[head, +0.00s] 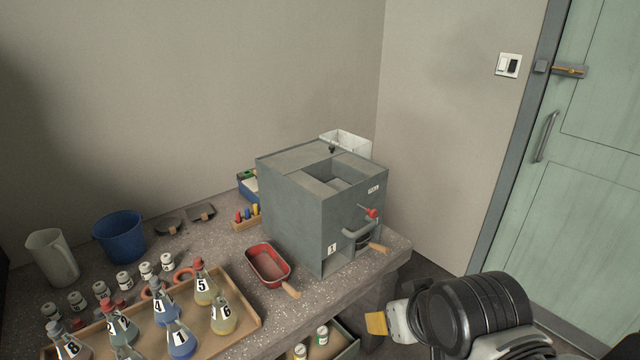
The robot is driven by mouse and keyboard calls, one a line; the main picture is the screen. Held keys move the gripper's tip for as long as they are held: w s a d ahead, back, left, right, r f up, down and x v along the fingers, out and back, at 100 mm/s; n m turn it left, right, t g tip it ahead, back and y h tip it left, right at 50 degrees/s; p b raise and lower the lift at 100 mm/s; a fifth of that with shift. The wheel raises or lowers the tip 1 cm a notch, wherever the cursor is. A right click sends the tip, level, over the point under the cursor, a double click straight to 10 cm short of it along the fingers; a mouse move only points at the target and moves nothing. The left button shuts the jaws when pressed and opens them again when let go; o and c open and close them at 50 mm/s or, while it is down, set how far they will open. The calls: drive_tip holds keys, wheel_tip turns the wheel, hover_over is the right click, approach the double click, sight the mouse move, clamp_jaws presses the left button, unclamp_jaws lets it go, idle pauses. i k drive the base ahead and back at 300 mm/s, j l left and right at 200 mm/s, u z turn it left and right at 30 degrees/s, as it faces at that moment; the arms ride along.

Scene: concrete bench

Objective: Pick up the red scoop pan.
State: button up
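The red scoop pan (268,268) lies on the speckled bench, in front of and to the left of the large grey box. Its tray is open upward, and its short wooden handle points toward the lower right, near the bench's front edge. My gripper (378,323) is at the lower right, off the front of the bench and well to the right of the pan, not touching it. A yellow piece shows at its tip. The wrist hides most of the gripper, so whether its fingers are open or shut cannot be told.
The grey box (290,225) has a red-knobbed lever and a handle on its front. A wooden tray of numbered flasks (245,322) stands left of the pan. A blue bucket (120,238), a pitcher (52,258) and small jars stand further left. An open drawer (345,340) is below.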

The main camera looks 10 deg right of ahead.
sight(272, 271)
drive_tip(key=j+z, duration=0.1)
drive_tip(key=j, duration=0.7)
drive_tip(key=k+j+z, duration=0.1)
drive_tip(key=j, duration=0.7)
drive_tip(key=k+j, duration=0.1)
drive_tip(key=j, duration=0.65)
drive_tip(key=i+z, duration=0.05)
